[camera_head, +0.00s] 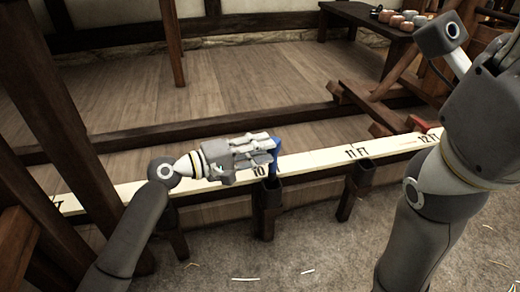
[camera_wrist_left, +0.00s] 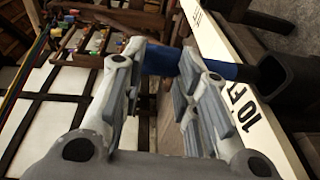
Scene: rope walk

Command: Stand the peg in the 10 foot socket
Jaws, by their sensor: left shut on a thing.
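A blue peg (camera_head: 277,152) is held upright at the fingertips of my left gripper (camera_head: 268,150), which is shut on it. The peg's lower end is at the mouth of the dark 10 foot socket (camera_head: 267,197), in front of the "10" mark on the pale measuring board (camera_head: 215,180). In the left wrist view the blue peg (camera_wrist_left: 215,66) runs from the fingers to the socket (camera_wrist_left: 288,82). I cannot tell whether its end is inside the mouth or just over it.
The 11 foot socket (camera_head: 361,174) stands to the right along the board. A dark wooden post (camera_head: 60,115) rises at the left. A wooden frame (camera_head: 375,98) and a dark table (camera_head: 370,15) with coils stand at the back right. The floor in front is clear apart from straw.

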